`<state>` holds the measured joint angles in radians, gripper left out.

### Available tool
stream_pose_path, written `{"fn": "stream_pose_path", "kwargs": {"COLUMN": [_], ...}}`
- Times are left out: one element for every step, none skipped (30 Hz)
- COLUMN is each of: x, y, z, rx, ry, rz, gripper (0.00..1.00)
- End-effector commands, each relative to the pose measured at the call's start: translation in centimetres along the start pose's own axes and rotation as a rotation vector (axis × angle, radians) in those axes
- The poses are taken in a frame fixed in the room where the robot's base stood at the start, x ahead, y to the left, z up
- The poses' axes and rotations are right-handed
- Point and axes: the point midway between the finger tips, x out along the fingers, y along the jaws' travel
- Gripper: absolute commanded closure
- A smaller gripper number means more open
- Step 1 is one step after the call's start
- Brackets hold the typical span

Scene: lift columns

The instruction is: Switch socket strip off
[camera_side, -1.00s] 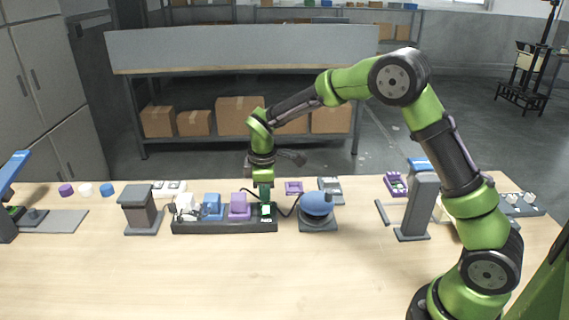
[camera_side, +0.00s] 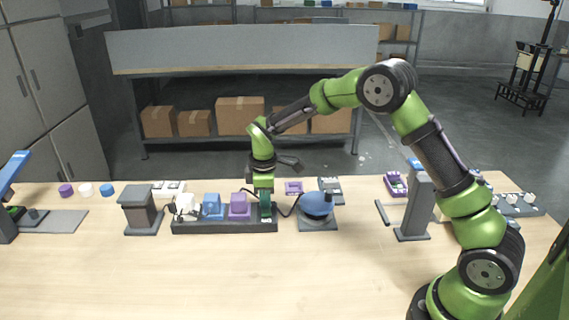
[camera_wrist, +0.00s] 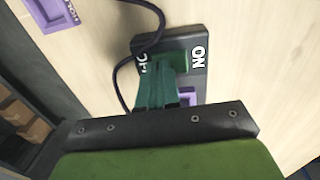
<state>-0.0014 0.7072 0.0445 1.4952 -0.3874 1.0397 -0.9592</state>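The socket strip (camera_side: 190,227) is a dark bar on the table with white, blue and purple plugs in it. At its right end, a green rocker switch (camera_wrist: 178,62) shows in the wrist view between a white ON label (camera_wrist: 199,57) and a partly hidden OFF label (camera_wrist: 142,63). My gripper (camera_side: 265,200) points down over this end. In the wrist view its green fingers (camera_wrist: 155,85) look shut together, with nothing seen between them. Their tips are at the OFF side of the rocker. I cannot tell whether they touch it.
A blue dome on a grey base (camera_side: 316,204) stands just right of the strip. A dark cable (camera_wrist: 124,75) loops beside the strip. A grey pedestal (camera_side: 142,208) stands to the left. The table front is clear.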

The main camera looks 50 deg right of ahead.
Motion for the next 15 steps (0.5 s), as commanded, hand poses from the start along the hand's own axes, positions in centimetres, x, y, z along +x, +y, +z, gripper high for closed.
{"fn": "stream_pose_path", "kwargs": {"x": [0.7,0.7,0.7,0.7,0.7,0.7,0.6,0.6,0.6,0.6,0.6,0.6,0.5,0.5,0.5], "y": [-0.4,-0.4,-0.5,-0.6,-0.7,-0.8,-1.0,-1.1,-1.4,-1.6,-1.8,-2.0,-2.1,-2.2,-2.3], "z": [0.0,0.0,0.0,0.0,0.0,0.0,0.0,0.0,0.0,0.0,0.0,0.0,0.0,0.0,0.0], "rx": [-0.007,-0.007,-0.008,-0.008,-0.009,-0.009,-0.009,-0.009,-0.009,-0.008,-0.008,-0.008,-0.008,-0.008,-0.008], "ry": [-0.006,-0.007,-0.007,-0.007,-0.007,-0.007,-0.007,-0.007,-0.008,-0.009,-0.009,-0.009,-0.009,-0.009,-0.009], "rz": [-0.008,-0.009,-0.009,-0.009,-0.009,-0.010,-0.010,-0.011,-0.013,-0.014,-0.015,-0.016,-0.016,-0.016,-0.016], "gripper": [1.00,1.00,1.00,1.00,1.00,1.00,1.00,1.00,1.00,1.00,1.00,1.00,1.00,1.00,1.00]}}
